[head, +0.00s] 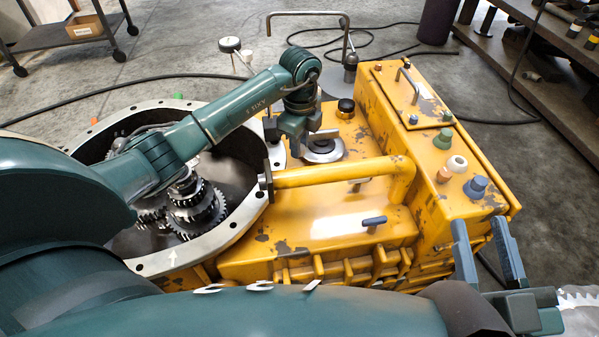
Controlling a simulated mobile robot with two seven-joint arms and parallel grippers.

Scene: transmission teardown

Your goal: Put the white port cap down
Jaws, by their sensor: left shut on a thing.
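A white port cap (457,163) with a beige lower part sits on the top of the yellow housing's raised right section (428,165), between a green cap (443,139) and a blue cap (476,187). No gripper touches it. My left gripper (299,140) is over the middle of the housing, well left of the white cap. It is shut on what looks like a grey round part (322,152); its jaws hide the grip. My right gripper (485,245) is open and empty, with its fingers apart, in front of the housing's right end and below the blue cap.
An open bell housing (205,240) with gears stands left of the yellow housing. A bench (560,105) stands at the right. Cables lie on the floor.

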